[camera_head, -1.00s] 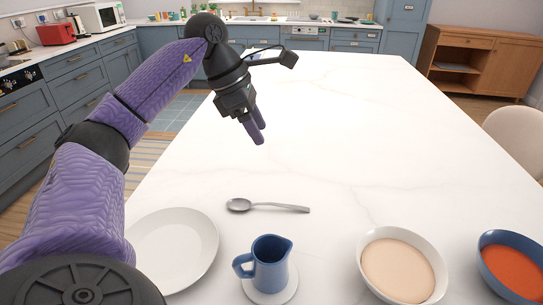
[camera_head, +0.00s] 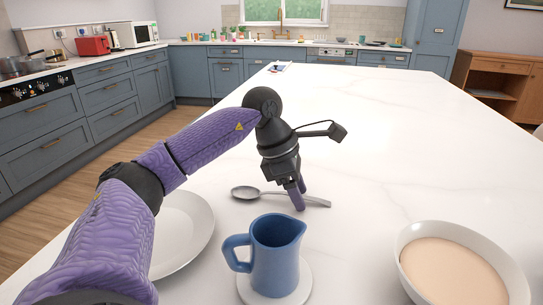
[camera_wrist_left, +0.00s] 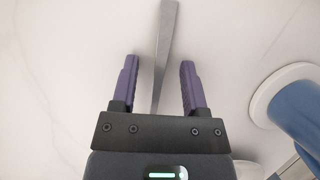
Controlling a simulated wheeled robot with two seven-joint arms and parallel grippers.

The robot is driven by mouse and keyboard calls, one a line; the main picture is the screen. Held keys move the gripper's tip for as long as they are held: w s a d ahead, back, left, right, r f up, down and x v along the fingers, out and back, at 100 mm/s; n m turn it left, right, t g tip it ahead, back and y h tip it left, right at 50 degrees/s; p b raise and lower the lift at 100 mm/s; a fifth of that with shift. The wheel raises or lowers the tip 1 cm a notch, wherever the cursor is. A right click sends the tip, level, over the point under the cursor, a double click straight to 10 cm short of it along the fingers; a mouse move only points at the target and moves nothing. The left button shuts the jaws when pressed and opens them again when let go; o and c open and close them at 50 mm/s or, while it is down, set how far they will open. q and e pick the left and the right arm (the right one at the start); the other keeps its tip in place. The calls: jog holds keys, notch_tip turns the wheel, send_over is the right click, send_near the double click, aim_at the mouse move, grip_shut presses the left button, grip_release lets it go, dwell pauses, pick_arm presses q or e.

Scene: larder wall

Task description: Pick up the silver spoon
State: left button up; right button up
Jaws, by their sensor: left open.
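The silver spoon (camera_head: 250,193) lies on the white table, its bowl to the left and its handle running right. My left gripper (camera_head: 298,194) is over the handle, fingers pointing down. In the left wrist view the spoon handle (camera_wrist_left: 165,45) runs between the two open purple fingers of the left gripper (camera_wrist_left: 158,85), apart from both. The spoon's bowl is out of sight in that view. My right gripper is not in view.
A blue jug (camera_head: 275,262) on a white saucer (camera_head: 303,287) stands just in front of the spoon. A white plate (camera_head: 188,240) lies to the left, partly behind my arm. A bowl of beige contents (camera_head: 455,268) is at the right.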

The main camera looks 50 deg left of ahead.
pick_arm(q)
jog(key=shift+r, duration=0.1)
jog(key=shift+c, duration=0.3)
grip_shut()
